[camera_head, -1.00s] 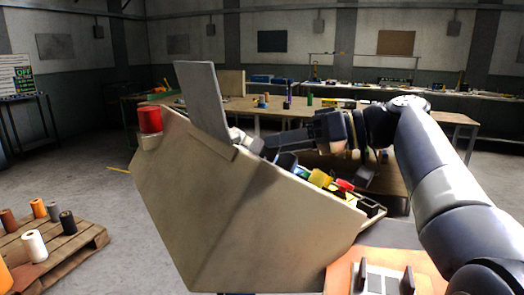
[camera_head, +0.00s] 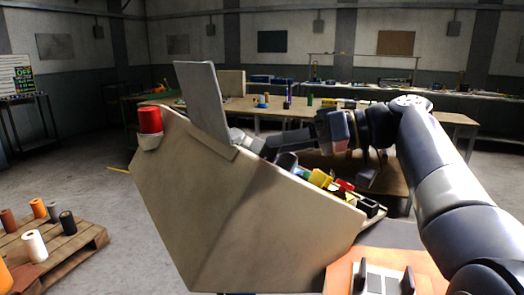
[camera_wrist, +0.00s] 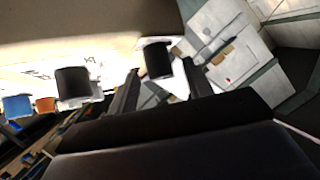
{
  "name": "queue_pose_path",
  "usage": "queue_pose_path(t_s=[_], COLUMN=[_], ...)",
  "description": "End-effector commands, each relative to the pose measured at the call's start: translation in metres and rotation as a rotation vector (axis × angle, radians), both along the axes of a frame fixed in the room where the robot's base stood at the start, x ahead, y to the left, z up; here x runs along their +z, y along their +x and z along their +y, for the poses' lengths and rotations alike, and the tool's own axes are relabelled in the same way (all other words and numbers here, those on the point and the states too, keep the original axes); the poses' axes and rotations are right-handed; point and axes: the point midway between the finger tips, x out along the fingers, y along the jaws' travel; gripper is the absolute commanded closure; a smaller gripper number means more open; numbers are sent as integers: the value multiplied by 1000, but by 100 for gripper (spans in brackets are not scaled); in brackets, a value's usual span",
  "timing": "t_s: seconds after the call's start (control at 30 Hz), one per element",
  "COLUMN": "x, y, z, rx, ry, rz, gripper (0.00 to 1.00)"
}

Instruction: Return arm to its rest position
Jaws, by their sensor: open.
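My gripper (camera_wrist: 161,68) is open in the wrist view, its two dark fingers apart. A black cylinder (camera_wrist: 157,60) shows between and beyond the fingertips, with no clear contact. In the head view my arm rises at the right, bends at the elbow and reaches left. Its wrist end is behind the sloping edge of a large beige housing (camera_head: 215,195). The fingertips are hard to make out there.
A red cylinder (camera_head: 150,120) and an upright grey panel (camera_head: 202,105) stand on the housing. Yellow, red and black parts lie along its right edge, close below my wrist. A workbench (camera_head: 235,104) stands behind. A pallet (camera_head: 85,240) with several rolls sits at lower left.

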Motion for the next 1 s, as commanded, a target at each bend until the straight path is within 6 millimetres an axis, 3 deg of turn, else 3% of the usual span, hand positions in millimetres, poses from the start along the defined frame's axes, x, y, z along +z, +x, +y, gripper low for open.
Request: queue_pose_path(t_s=[0.13, 0.5, 1.0], x=[-7, 1, 1], y=[4, 2, 2], z=[27, 25, 25], rx=[5, -317, -624], ry=[0, -130, -255], rz=[0, 179, 358], gripper=[52, 52, 52])
